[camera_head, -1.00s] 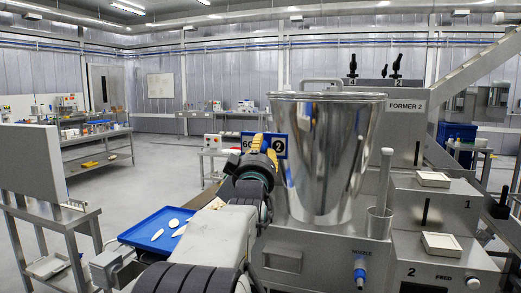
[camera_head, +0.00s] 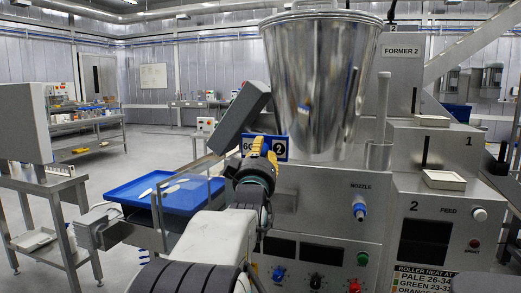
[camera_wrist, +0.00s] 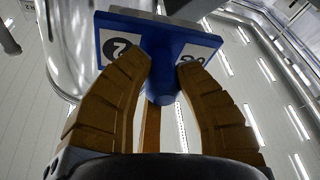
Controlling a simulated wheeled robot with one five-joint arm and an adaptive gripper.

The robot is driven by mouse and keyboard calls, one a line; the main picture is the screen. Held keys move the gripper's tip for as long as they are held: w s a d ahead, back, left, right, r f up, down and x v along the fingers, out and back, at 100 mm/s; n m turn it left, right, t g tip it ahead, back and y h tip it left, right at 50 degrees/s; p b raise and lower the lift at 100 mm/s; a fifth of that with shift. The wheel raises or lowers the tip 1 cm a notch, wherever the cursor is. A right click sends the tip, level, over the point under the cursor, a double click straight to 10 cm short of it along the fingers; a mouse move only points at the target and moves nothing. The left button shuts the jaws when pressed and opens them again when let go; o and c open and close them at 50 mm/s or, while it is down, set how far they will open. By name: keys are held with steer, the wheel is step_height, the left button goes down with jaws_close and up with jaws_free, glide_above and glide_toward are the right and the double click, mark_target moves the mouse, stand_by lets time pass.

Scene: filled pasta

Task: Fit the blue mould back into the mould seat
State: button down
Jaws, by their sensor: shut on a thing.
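The blue mould (camera_head: 266,148) is a blue block with white labels reading "2" and what looks like "60". It shows in the head view in front of the hopper's lower left side. My gripper (camera_head: 259,150) is shut on it with yellow-brown fingers. In the wrist view, the fingers of my gripper (camera_wrist: 160,78) close around a blue stem below the label plate of the mould (camera_wrist: 157,38). The mould is held up in the air. I cannot make out the mould seat; my arm and the mould cover part of the machine.
A blue tray (camera_head: 165,192) with pale pieces and a clear panel (camera_head: 190,205) lie left of my arm. A grey slanted block (camera_head: 240,117) stands behind.

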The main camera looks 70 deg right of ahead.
step_height(320, 180, down, 19)
steer(key=a+b, duration=0.2)
steer(key=b, duration=1.1)
steer(key=shift+s+b, duration=0.3)
steer(key=shift+s, duration=0.1)
steer(key=shift+d, duration=0.2)
